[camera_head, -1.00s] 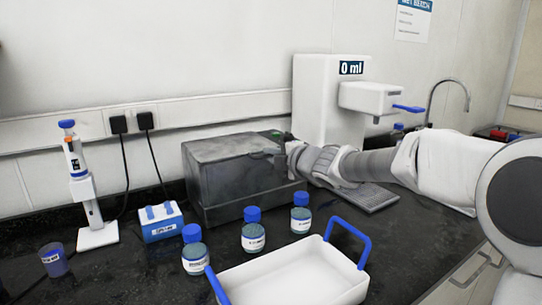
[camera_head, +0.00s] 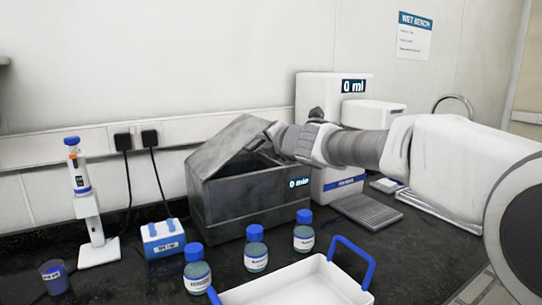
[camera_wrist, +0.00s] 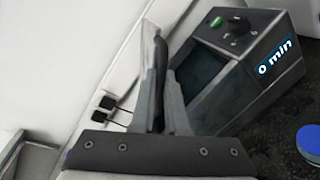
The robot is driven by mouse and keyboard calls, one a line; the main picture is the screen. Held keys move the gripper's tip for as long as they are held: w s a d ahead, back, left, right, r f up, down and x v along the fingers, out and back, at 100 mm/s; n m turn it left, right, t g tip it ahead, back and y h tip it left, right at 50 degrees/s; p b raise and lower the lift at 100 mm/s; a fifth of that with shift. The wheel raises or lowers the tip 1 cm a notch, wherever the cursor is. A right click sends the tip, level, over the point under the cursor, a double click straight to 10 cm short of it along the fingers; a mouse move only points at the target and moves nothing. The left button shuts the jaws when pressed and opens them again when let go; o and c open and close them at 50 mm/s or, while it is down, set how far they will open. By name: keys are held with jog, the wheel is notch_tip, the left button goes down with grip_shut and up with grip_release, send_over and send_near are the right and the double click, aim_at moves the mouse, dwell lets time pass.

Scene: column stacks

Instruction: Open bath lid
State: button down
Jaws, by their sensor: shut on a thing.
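The bath (camera_head: 245,205) is a dark grey box on the black bench, left of centre in the head view, with a "0 min" display. Its lid (camera_head: 222,150) is tilted up at the right side, leaving a dark gap above the bath. My gripper (camera_head: 270,138) is shut on the lid at its raised side, and my arm reaches in from the right. In the wrist view, the gripper's fingers (camera_wrist: 163,105) are close together with the lid seen nearly edge-on between them. The bath's body also shows there (camera_wrist: 240,85), with a green button and black knob.
Blue-capped bottles (camera_head: 256,250) stand in front of the bath, beside a white tray with blue handles (camera_head: 300,285). A pipette on a stand (camera_head: 90,215) and a blue-white box (camera_head: 162,238) are at left. A white dispenser (camera_head: 335,185) is behind my arm.

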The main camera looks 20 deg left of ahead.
jog(key=s+a+r+n+t+b, duration=0.1)
jog(key=s+a+r+n+b, duration=0.1)
jog(key=s+a+r+n, duration=0.2)
jog(key=s+a+r+n+t+b, duration=0.1)
jog(key=s+a+r+n+b, duration=0.2)
jog(key=s+a+n, duration=0.4)
jog(key=shift+s+r+n+t, duration=0.35)
jog(key=shift+s+r, duration=0.2)
jog(key=shift+s, duration=0.4)
jog(key=c, duration=0.9)
grip_release()
